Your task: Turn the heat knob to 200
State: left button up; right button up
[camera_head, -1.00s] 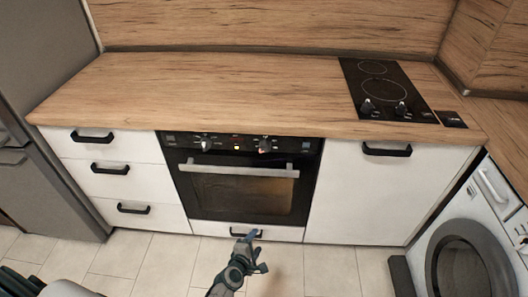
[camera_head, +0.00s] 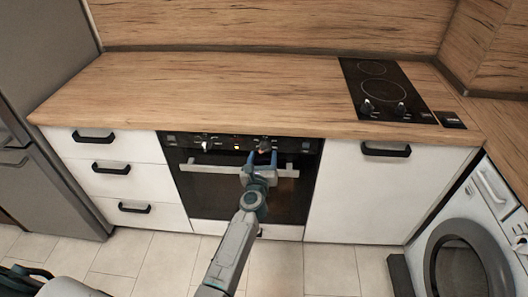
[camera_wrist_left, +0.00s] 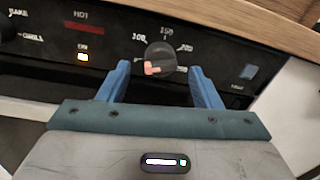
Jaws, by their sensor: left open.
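The heat knob (camera_wrist_left: 158,56) is a dark round knob with a pinkish-red mark at its lower left, on the oven's black control panel. Printed marks, 100 and 150 among them, curve above it; others are too small to read. The knob also shows small in the head view (camera_head: 264,145). My left gripper (camera_head: 262,156) is open in front of the oven (camera_head: 215,185). In the left wrist view its blue fingers (camera_wrist_left: 160,72) stand apart on either side of the knob; I cannot tell whether they touch it. My right gripper is not in view.
The oven's light handle bar (camera_head: 210,169) runs below the panel, behind my gripper. A second knob (camera_head: 206,145) and a lit orange lamp (camera_wrist_left: 83,57) are to the left. The wooden worktop (camera_head: 200,95) overhangs above; its left and middle are clear.

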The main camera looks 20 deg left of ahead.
aim_at(264, 151)
pick_arm(q)
jog(key=shift+w+a, duration=0.15)
jog(key=shift+w, duration=0.75)
jog(key=shift+w+a, duration=0.15)
jog(key=shift+w, duration=0.7)
jog(key=c, duration=1)
